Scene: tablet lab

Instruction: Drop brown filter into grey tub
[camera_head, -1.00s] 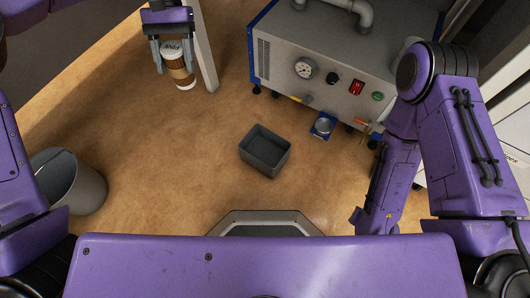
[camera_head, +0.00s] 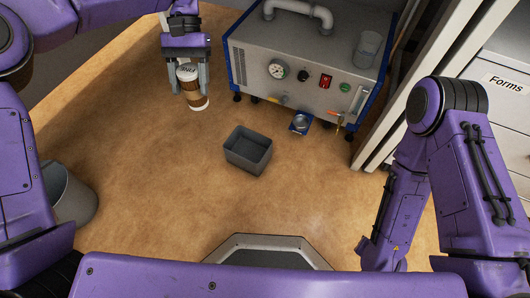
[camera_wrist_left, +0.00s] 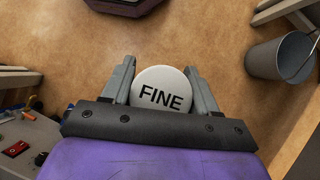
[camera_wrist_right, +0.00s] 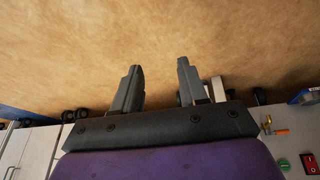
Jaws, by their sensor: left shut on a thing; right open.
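The brown filter is a white-capped cylinder with a brown band (camera_head: 195,99), and its cap (camera_wrist_left: 162,90) reads "FINE" in the left wrist view. My left gripper (camera_head: 190,86) is shut on it, one finger on each side, and holds it above the floor. The grey tub (camera_head: 236,157) is a small open rectangular box on the floor, lower right of the held filter in the head view. It looks empty. My right gripper (camera_wrist_right: 158,82) is open and empty over bare floor in the right wrist view; its fingers are hard to make out in the head view.
A grey machine (camera_head: 260,85) with a gauge and switches stands behind the tub. A small blue scale-like item (camera_head: 300,124) lies near its front. A grey bin (camera_head: 75,200) stands at the left. A cabinet labelled "Forms" (camera_head: 503,84) is at the right.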

